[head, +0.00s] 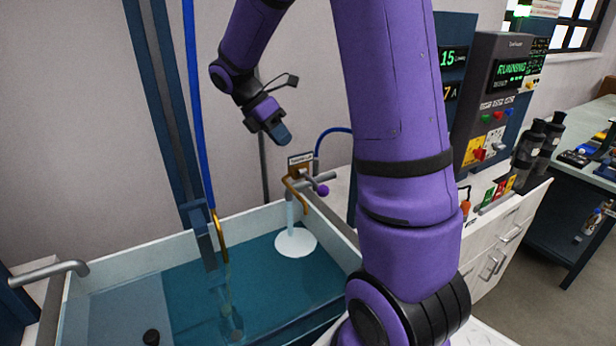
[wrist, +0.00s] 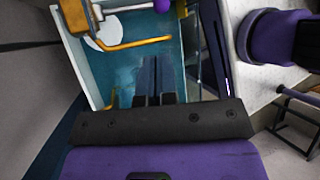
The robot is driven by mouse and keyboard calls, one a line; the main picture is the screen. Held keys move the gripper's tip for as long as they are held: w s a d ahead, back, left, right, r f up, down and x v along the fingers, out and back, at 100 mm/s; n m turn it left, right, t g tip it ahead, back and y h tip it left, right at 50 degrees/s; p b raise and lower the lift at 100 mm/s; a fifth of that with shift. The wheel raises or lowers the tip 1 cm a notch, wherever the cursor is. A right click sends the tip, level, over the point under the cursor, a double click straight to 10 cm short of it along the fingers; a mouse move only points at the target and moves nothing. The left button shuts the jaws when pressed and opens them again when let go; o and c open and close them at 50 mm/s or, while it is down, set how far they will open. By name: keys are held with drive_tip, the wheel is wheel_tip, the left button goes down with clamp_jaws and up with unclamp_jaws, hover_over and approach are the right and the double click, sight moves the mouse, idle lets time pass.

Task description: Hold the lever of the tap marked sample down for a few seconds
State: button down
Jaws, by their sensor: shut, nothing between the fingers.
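A brass tap (head: 297,178) with a small white sign (head: 300,160) stands at the back right rim of the tank; I cannot read the sign surely. A grey lever bar ends in a purple ball (head: 322,189) to the right of the tap. A pale stream (head: 290,213) falls from the tap into the tank. My gripper (head: 280,136) is shut and empty, in the air above and slightly left of the tap, apart from it. In the wrist view, the tap (wrist: 75,14) and its purple ball (wrist: 162,4) show beyond the shut fingers (wrist: 155,70).
The tank (head: 140,235) holds blue water, with a white foam patch (head: 295,242) under the tap. A blue hose with a brass hook end (head: 219,230) hangs into it. A control panel (head: 500,90), dark bottles (head: 530,143) and a workbench (head: 580,160) stand at the right.

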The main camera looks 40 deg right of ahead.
sight(319, 187)
idle(0.3)
drive_tip(key=x, duration=1.4)
drive_tip(key=shift+s, duration=0.1)
